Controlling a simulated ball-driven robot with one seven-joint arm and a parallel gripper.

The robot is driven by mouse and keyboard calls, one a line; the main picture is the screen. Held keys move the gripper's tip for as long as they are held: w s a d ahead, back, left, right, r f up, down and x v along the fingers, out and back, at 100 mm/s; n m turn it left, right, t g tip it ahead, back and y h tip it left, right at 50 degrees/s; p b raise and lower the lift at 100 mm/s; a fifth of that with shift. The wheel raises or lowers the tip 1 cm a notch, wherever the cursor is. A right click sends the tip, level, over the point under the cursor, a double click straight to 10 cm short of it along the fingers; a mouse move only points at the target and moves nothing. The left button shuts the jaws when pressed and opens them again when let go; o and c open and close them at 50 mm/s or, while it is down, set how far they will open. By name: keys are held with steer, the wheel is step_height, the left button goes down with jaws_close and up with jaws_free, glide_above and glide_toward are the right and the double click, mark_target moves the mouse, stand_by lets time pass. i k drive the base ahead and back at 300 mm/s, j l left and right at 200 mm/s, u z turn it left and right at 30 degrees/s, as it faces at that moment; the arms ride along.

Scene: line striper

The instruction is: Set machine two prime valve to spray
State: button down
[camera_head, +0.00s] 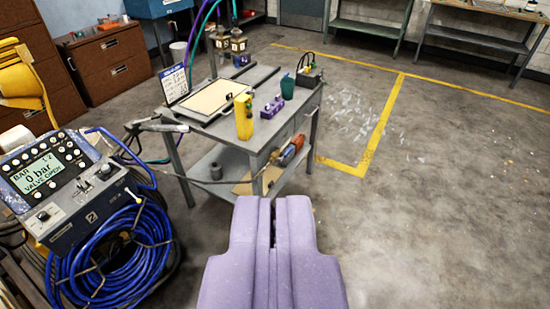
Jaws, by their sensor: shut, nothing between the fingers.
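A control unit (62,185) stands at the left edge, with a lit display (42,175) reading "0 bar" and "VALVE OPEN". Rows of round buttons and knobs surround the display. Its lower front has a small lever or knob (104,170) and a mark that looks like a 2. I cannot tell which control is the prime valve, or its setting. My gripper (273,208), with pale purple fingers, is at the bottom middle. It is shut and empty, to the right of the unit and apart from it.
A blue hose coil (115,262) hangs below the unit. A grey work table (240,139) ahead holds a board, a yellow object (243,117), a purple block (272,106) and a green cup (287,87). Brown drawers (110,55) stand behind. Open concrete floor (450,200) lies right.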

mark_target(287, 153)
steer(key=i+l+u, duration=0.15)
steer(key=i, duration=2.6)
